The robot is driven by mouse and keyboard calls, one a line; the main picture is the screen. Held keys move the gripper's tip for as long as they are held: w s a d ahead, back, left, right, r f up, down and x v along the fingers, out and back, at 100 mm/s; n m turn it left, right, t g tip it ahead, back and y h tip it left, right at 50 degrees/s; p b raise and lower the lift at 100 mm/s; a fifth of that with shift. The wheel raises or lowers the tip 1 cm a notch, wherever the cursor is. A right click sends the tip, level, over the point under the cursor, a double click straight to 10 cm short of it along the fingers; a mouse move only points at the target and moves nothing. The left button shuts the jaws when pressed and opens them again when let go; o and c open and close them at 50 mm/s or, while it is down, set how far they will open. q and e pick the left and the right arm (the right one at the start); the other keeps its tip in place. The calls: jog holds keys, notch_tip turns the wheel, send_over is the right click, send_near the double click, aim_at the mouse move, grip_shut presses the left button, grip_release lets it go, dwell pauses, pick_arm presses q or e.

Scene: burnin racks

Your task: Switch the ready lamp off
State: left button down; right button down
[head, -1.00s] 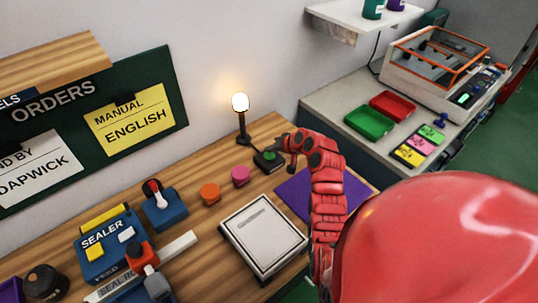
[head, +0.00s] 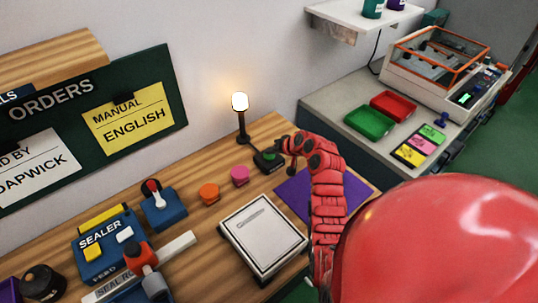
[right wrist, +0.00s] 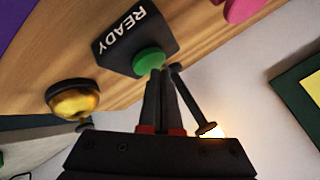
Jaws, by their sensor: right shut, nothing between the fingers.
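The ready lamp (head: 240,102) stands at the back of the wooden bench and its head glows; it also shows lit in the right wrist view (right wrist: 211,130). In front of it sits a dark box marked READY (right wrist: 137,38) with a round green button (right wrist: 149,61) on it. The box also shows in the head view (head: 268,162). My right gripper (right wrist: 158,75) is shut and empty, its fingertips at the green button's edge. I cannot tell whether they touch or press it. My left gripper is not in view.
A brass-coloured dome (right wrist: 74,98) stands close beside the READY box. Pink (head: 240,175) and orange (head: 209,193) round pieces, a white-topped device (head: 262,262) and a purple mat (head: 292,197) are near. A blue sealer (head: 100,245) is further left.

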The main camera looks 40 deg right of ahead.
aim_at(270, 156)
jog(key=shift+s+f+b, duration=0.3)
jog(key=shift+f+b, duration=0.15)
jog(key=shift+b, duration=0.05)
dwell(0.6)
jog(key=shift+w+r+p, duration=0.35)
jog(key=shift+w+r, duration=0.1)
jog(key=shift+r, duration=0.4)
jog(key=shift+r, duration=0.2)
jog(key=shift+w+r+p, duration=0.2)
jog(key=shift+r+p, duration=0.35)
jog(key=shift+r, duration=0.1)
notch_tip(270, 156, up, 4)
jog(key=shift+a+r+p, duration=0.1)
jog(key=shift+p, duration=0.85)
